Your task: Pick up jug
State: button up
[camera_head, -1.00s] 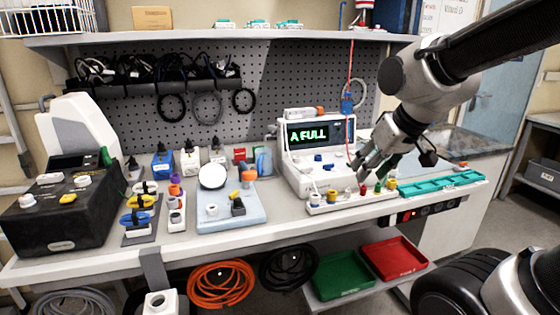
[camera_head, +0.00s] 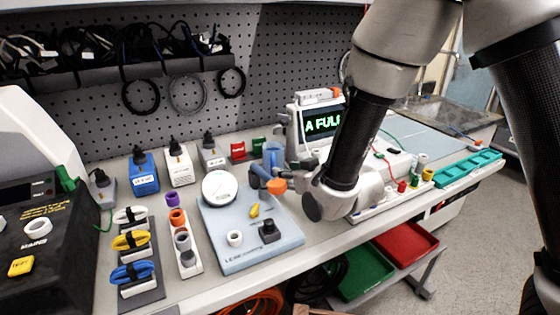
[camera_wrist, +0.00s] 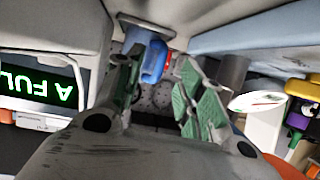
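The jug (camera_head: 274,156) is a small translucent blue vessel. It stands at the back of the bench, left of the pump with the green display, partly hidden by the blue and orange valve in front. My gripper (camera_wrist: 160,92) is open, with green pads on both fingers. In the wrist view the blue jug (camera_wrist: 154,62) shows beyond and between the fingertips, apart from them as far as I can tell. In the head view my wrist hides most of the gripper, just right of the jug.
The pump (camera_head: 322,122) stands close to my wrist. A light blue board (camera_head: 262,262) with a white gauge (camera_head: 219,188) and an orange valve handle (camera_head: 277,186) lies in front of the jug. The pegboard is behind.

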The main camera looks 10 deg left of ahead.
aim_at(273, 162)
jog(key=x, duration=0.6)
jog(key=shift+a+r, duration=0.15)
grip_shut()
